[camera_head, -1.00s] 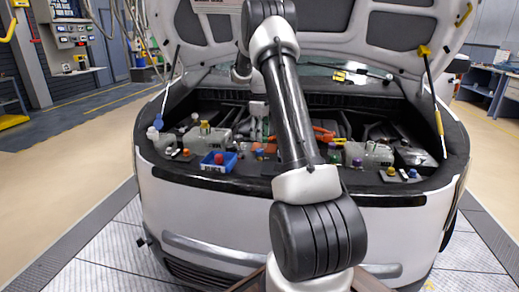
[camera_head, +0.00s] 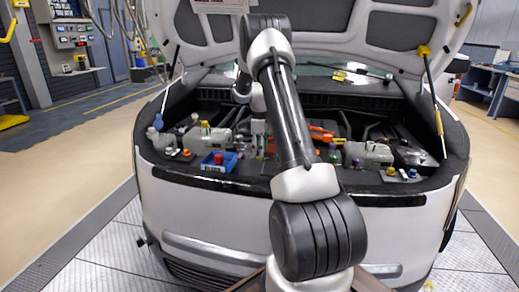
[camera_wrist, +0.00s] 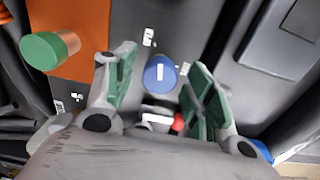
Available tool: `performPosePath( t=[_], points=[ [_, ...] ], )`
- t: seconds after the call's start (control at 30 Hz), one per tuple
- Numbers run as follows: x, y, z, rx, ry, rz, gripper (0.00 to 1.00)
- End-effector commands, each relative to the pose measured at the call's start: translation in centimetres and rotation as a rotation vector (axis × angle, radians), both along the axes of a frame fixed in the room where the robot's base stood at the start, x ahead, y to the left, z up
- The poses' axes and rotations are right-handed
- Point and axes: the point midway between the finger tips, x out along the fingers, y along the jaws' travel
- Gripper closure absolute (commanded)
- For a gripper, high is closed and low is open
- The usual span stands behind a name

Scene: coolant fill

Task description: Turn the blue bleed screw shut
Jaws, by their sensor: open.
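The blue bleed screw (camera_wrist: 160,73) shows in the wrist view as a round blue head with a white bar mark, upright in the picture. It sits on a dark grey surface. My gripper (camera_wrist: 160,84) is open, with one green-padded finger on each side of the screw head in the picture. Gaps show on both sides, and I cannot tell how far above the screw the fingertips are. In the head view my gripper (camera_head: 258,140) points down into the engine bay, left of my forearm. I cannot make out the screw there.
In the wrist view a green-capped part (camera_wrist: 45,50) stands on an orange panel (camera_wrist: 80,30) at left. A small red part (camera_wrist: 178,121) shows near the gripper's base. In the head view a blue tray (camera_head: 218,162) sits on the front edge of the bay. The raised hood (camera_head: 340,25) hangs above.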

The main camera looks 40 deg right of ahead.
Motion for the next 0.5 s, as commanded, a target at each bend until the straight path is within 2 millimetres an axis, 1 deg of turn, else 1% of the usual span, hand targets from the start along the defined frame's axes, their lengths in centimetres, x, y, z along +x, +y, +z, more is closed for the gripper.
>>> performPosePath(
  t=[0.07,0.17,0.3,0.33,0.5],
  points=[
    [0.0,0.0,0.02,0.0,0.0,0.0,0.46],
    [0.0,0.0,0.03,0.0,0.0,0.0,0.62],
    [0.0,0.0,0.04,0.0,0.0,0.0,0.88],
    [0.01,-0.01,0.04,0.0,0.0,0.0,0.92],
    [0.01,-0.01,0.06,0.0,0.0,-0.005,0.91]
  ],
)
